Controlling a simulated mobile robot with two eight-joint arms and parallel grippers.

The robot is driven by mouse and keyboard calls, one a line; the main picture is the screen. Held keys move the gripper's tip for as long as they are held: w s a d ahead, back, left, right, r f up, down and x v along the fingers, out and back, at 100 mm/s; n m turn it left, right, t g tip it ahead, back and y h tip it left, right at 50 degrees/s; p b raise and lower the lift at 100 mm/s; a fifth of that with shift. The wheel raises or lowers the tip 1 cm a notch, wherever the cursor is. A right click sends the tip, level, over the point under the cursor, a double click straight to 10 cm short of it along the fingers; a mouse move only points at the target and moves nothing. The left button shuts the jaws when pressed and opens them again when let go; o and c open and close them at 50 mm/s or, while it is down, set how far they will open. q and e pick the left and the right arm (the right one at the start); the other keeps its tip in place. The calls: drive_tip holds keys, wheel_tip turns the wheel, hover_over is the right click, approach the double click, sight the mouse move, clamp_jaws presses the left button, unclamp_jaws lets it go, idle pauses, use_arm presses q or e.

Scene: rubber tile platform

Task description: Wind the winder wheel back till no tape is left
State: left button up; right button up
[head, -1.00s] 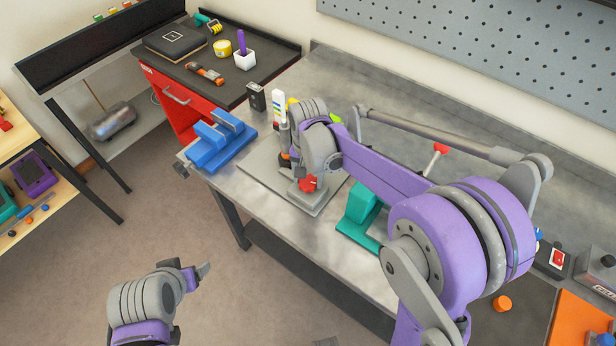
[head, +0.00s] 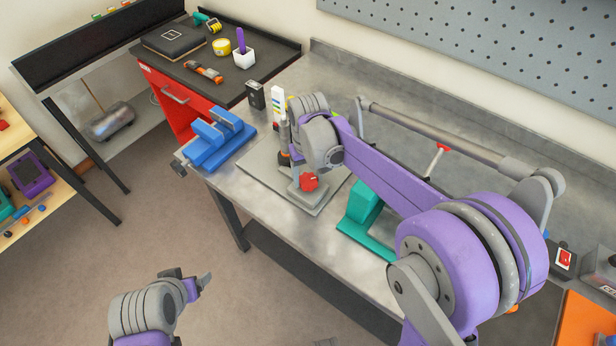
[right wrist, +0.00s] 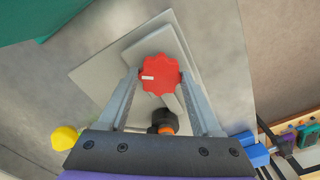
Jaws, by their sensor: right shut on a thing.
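The red lobed winder wheel (head: 308,182) sits at the front of a grey fixture on a flat grey base plate (head: 312,205) on the metal bench. In the right wrist view the wheel (right wrist: 161,73) has a short white mark at its left. My right gripper (right wrist: 160,80) is shut on the wheel, one finger on each side. In the head view my right wrist hides much of the fixture. No tape can be made out. My left gripper (head: 205,284) hangs over the floor, away from the bench; its finger gap cannot be made out.
A blue vise (head: 215,140) stands left of the base plate, a teal tool (head: 360,215) right of it. A dark box (head: 256,96) and a colour-striped white bottle-like thing (head: 278,100) stand behind.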

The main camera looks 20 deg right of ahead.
sight(308, 180)
drive_tip(key=n+b, duration=0.1)
drive_tip(key=n, duration=0.4)
drive_tip(key=shift+n, duration=0.3)
idle(0.4)
drive_tip(key=o, duration=1.4)
wheel_tip(308, 180, up, 11)
drive_tip(key=shift+f+p, duration=0.1)
drive_tip(key=shift+p, duration=0.25)
